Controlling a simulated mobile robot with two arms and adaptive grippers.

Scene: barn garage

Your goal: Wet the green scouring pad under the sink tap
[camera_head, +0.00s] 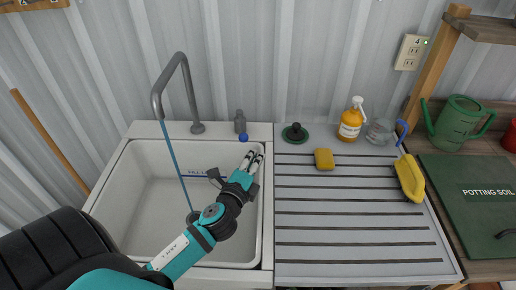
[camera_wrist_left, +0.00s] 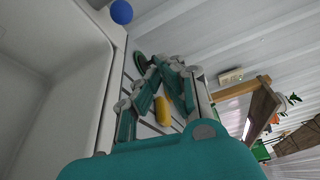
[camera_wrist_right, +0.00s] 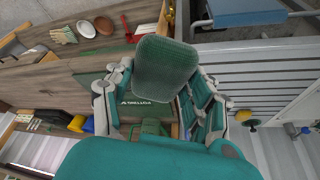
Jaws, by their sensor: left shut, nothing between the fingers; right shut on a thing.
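The white sink (camera_head: 128,200) has a grey arched tap (camera_head: 160,88). A thin blue water stream (camera_head: 174,152) falls from its spout to the drain. A grey tap handle (camera_head: 240,121) with a blue knob (camera_head: 243,138) stands at the sink's back right. My left gripper (camera_head: 253,160) is shut and empty over the basin's right side, a little in front of the knob. The left wrist view also shows the blue knob (camera_wrist_left: 121,12). The green scouring pad (camera_wrist_right: 165,66) is in my right gripper (camera_wrist_right: 158,92), which is shut on it; this arm is outside the head view.
The drainboard's front is clear.

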